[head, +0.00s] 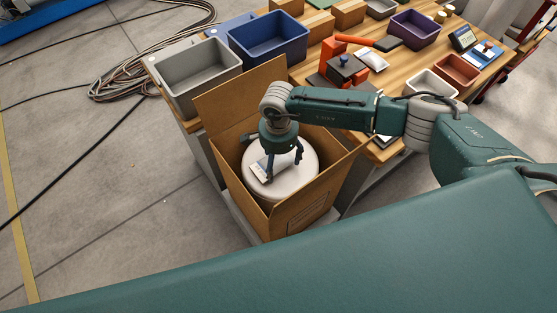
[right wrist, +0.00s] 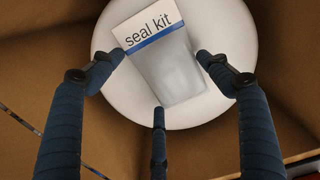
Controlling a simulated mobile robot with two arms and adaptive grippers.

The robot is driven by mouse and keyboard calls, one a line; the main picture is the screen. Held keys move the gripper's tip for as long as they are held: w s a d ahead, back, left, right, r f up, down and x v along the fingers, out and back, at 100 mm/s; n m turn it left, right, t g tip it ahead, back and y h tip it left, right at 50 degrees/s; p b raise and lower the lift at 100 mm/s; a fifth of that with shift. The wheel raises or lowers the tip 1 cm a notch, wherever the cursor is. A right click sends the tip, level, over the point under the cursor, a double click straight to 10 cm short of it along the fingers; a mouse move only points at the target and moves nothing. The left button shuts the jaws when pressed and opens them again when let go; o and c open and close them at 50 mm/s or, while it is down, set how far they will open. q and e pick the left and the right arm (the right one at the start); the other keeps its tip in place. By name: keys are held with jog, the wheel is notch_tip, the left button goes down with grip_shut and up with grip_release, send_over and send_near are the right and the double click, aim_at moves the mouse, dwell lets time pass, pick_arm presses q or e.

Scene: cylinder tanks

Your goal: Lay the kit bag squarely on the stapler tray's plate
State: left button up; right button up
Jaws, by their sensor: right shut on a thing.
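The kit bag (head: 259,172) is a flat clear pouch with a white header reading "seal kit" and a blue stripe. It also shows in the right wrist view (right wrist: 168,70), over a round white top (right wrist: 228,55) inside an open cardboard box. My right gripper (head: 282,167) reaches down into the box. Its fingers (right wrist: 160,75) are closed around the bag's edges. I cannot tell whether the bag still touches the white top. I cannot tell for sure which bench item is the stapler tray. My left gripper is not in view.
The cardboard box (head: 232,100) has raised flaps around my gripper. Behind it, a wooden bench carries a grey bin (head: 200,75), a blue bin (head: 268,38), a purple bin (head: 415,30), an orange-red tool (head: 340,45) and a dark block with a knob (head: 345,70).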

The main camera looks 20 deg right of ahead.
jog(key=shift+f, duration=0.15)
jog(key=o, duration=1.3)
